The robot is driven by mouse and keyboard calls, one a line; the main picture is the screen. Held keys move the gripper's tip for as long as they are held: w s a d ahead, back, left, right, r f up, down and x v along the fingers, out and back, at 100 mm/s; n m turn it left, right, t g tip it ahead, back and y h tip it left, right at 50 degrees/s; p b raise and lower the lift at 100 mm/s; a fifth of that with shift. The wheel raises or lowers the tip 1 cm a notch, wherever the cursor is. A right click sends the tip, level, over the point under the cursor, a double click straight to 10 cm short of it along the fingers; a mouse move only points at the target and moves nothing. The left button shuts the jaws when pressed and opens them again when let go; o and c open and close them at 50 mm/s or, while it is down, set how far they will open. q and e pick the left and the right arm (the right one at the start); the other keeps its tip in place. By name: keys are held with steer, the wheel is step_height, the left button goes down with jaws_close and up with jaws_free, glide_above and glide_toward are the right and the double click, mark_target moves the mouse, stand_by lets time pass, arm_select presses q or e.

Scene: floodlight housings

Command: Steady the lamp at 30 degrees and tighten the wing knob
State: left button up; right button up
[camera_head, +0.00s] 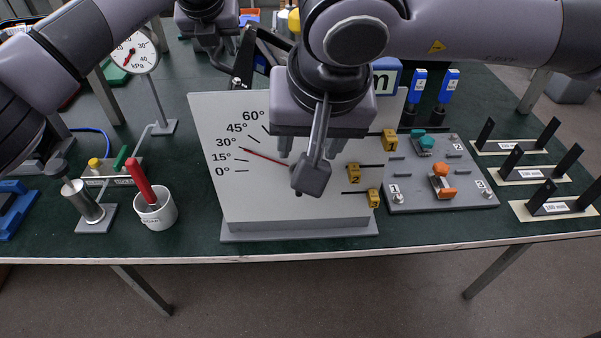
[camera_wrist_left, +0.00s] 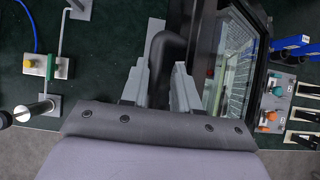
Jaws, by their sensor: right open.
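The lamp shows in the left wrist view as a black frame with a glass front (camera_wrist_left: 232,70) and a black curved handle (camera_wrist_left: 168,45). Part of its black frame (camera_head: 246,58) shows behind the board in the head view. My left gripper (camera_head: 212,58) is behind the board's upper left; its fingers (camera_wrist_left: 160,88) sit on both sides of the handle and appear closed on it. The angle board (camera_head: 215,115) has a red pointer (camera_head: 262,156) near the 30° label. My right gripper (camera_head: 307,150) is open, pointing down in front of the board. The wing knob is hidden behind it.
Yellow numbered tags (camera_head: 389,140) line the board's right side. A grey plate (camera_head: 415,190) with teal and orange knobs stands right of it, with black holders (camera_head: 550,205) beyond. A white cup (camera_head: 157,212) with a red-handled tool stands left. A gauge (camera_head: 135,54) stands behind.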

arm_select(q)
steer(key=shift+r, duration=0.1)
steer(key=shift+s+r, duration=0.2)
steer(key=shift+r, duration=0.15)
steer(key=shift+b+v, duration=0.4)
steer(key=shift+v, duration=2.65)
steer(key=shift+a, duration=0.15)
steer(key=shift+f, duration=0.1)
